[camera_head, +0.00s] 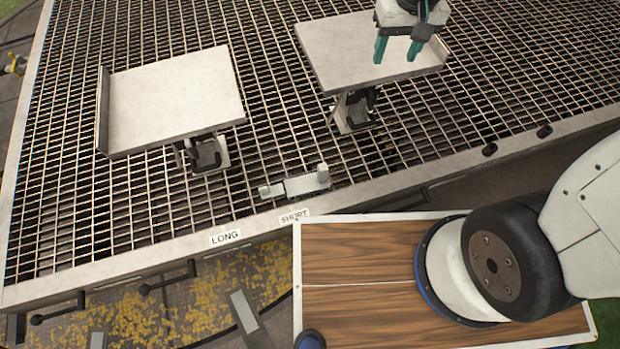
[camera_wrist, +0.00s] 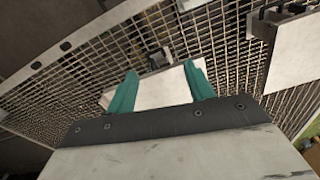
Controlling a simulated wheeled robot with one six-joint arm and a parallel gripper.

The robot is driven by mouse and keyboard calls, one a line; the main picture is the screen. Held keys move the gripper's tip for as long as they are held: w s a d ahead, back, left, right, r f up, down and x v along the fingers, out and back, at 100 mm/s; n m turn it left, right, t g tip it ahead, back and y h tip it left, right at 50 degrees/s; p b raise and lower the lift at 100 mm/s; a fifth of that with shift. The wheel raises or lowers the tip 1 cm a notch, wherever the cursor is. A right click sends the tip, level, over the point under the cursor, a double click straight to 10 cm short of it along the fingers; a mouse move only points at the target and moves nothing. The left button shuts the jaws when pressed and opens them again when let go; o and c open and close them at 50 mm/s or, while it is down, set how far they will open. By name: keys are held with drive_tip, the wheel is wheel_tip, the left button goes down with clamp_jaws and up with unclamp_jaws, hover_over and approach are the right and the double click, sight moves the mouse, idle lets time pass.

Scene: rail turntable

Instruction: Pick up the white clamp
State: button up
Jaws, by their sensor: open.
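A small whitish clamp (camera_head: 297,186) lies on the metal grating near its front edge, just behind the "SHORT" label. My gripper (camera_head: 397,50) has teal fingers, apart and empty. It hangs over the right-hand white plate (camera_head: 350,50), well behind the clamp and to its right. In the wrist view, both fingers show in front of that plate (camera_wrist: 160,90).
A second white plate (camera_head: 175,98) stands on the left of the grating. Dark and white brackets show under the left plate (camera_head: 205,153) and the right plate (camera_head: 355,112). Bare grating (camera_head: 270,130) lies between the plates. "LONG" and "SHORT" labels mark the front rail (camera_head: 150,245).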

drive_tip(key=w+a+f, duration=0.2)
drive_tip(key=a+f, duration=0.1)
drive_tip(key=f, duration=0.3)
drive_tip(key=w+a+f, duration=0.2)
drive_tip(key=a+f, duration=0.1)
drive_tip(key=f, duration=0.4)
drive_tip(key=n, duration=0.1)
hover_over(323, 167)
drive_tip(key=w+d, duration=0.2)
drive_tip(key=w, duration=0.2)
wheel_tip(323, 167, down, 17)
drive_tip(key=shift+n+g, duration=0.3)
drive_tip(key=shift+g, duration=0.1)
drive_tip(key=s+f, duration=0.1)
drive_tip(key=f, duration=0.3)
drive_tip(key=s+a+f, duration=0.1)
drive_tip(key=f, duration=0.3)
drive_tip(key=s+a+f, duration=0.1)
drive_tip(key=s+f, duration=0.1)
drive_tip(key=f, duration=0.2)
wheel_tip(323, 167, down, 8)
drive_tip(key=shift+r, duration=0.2)
clamp_jaws()
